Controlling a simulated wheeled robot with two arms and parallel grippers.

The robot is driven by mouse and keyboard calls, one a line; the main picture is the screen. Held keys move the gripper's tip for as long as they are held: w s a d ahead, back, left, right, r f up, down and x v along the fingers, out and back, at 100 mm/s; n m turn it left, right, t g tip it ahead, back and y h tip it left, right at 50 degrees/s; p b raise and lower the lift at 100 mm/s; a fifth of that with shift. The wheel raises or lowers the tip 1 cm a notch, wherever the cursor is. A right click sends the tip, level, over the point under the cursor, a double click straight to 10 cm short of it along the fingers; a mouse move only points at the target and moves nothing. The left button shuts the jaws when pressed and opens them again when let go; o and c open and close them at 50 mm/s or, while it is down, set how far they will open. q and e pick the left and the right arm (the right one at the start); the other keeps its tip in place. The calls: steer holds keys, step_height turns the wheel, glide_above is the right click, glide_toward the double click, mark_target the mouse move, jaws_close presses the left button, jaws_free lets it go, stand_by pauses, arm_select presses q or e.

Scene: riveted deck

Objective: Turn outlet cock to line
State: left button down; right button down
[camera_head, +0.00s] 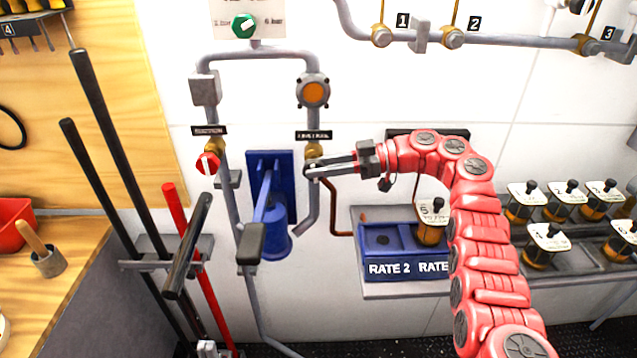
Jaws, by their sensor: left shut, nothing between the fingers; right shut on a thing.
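The cock on the right pipe leg has a brass body (313,151) under a small dark label (314,135) that is too small to read surely. I take it to be the outlet cock. My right gripper (314,170), on the red arm from the lower right, points left with its fingers shut at this cock, just below the brass body. The fingers cover the handle, so its direction cannot be told. My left gripper is not in view.
A red-knobbed valve (207,163) sits on the left pipe leg. A blue hand pump (277,243) stands between the legs. Long levers (110,150) rise at the left. A blue RATE tray (385,262) holds a numbered canister (431,225) below my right arm. Several canisters (545,240) stand right.

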steer(key=shift+f+y+b, duration=0.4)
steer(key=shift+y+b, duration=0.3)
steer(key=shift+b, duration=0.3)
steer(key=shift+r+y+b, duration=0.15)
steer(key=shift+y+b, duration=0.15)
steer(key=c, duration=0.6)
jaws_free()
steer(key=shift+r, duration=0.1)
steer(key=shift+d, duration=0.1)
